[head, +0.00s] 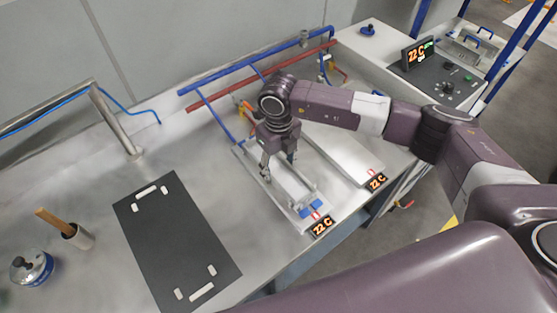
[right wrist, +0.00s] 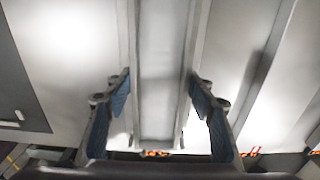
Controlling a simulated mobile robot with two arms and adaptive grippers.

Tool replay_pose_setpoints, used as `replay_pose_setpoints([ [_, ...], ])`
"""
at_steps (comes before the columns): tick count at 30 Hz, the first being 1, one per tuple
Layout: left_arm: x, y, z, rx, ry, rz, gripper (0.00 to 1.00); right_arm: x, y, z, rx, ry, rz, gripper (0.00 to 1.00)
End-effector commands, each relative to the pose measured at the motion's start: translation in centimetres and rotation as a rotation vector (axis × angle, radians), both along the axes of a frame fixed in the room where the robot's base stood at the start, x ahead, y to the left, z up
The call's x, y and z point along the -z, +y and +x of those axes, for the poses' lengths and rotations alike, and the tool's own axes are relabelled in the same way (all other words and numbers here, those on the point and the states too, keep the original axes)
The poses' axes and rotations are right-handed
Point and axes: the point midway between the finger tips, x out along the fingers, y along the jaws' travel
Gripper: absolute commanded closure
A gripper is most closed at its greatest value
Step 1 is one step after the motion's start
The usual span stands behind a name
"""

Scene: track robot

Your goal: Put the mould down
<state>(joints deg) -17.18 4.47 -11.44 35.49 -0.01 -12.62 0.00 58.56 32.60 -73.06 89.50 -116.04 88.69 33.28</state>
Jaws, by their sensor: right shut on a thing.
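The mould (head: 291,184) is a long, pale metal channel. It is over the left of two narrow metal plates on the bench, lined up with that plate. I cannot tell whether it touches the plate. My right gripper (head: 275,172) comes down on the mould from above and is shut on it. In the right wrist view the mould (right wrist: 162,75) runs up the middle, between the two blue-padded fingers of the gripper (right wrist: 160,115). The arm and gripper hide the mould's far end in the head view. My left gripper is not in view.
A black mat (head: 175,240) with white marks lies clear on the left. A second metal plate (head: 343,153) is to the right. Displays reading 22 C (head: 322,227) stand at the front edge. Blue and red pipes (head: 245,72) run behind.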

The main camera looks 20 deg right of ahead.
Motion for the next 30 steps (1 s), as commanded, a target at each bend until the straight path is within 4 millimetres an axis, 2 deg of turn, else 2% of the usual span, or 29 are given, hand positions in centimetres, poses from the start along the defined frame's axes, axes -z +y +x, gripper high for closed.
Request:
replay_pose_setpoints([
  [8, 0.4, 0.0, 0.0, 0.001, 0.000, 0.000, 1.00, 0.1, 0.1, 0.2, 0.000, -0.005, 0.003, 1.00],
  [9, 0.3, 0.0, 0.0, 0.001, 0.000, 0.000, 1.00, 0.2, 0.0, 0.0, 0.000, -0.001, 0.000, 0.48],
  [13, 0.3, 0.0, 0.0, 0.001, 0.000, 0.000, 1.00, 0.2, 0.0, 0.0, 0.000, -0.001, 0.000, 0.33],
  [24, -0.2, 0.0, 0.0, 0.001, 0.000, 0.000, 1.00, -0.3, 0.0, 0.1, 0.001, -0.001, 0.000, 0.32],
  [25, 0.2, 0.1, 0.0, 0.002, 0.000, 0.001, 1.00, -0.4, 0.0, 0.1, 0.000, -0.003, 0.001, 0.32],
  [30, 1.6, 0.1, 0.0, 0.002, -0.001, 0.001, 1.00, -3.1, 0.0, 0.3, 0.000, -0.008, 0.002, 0.32],
])
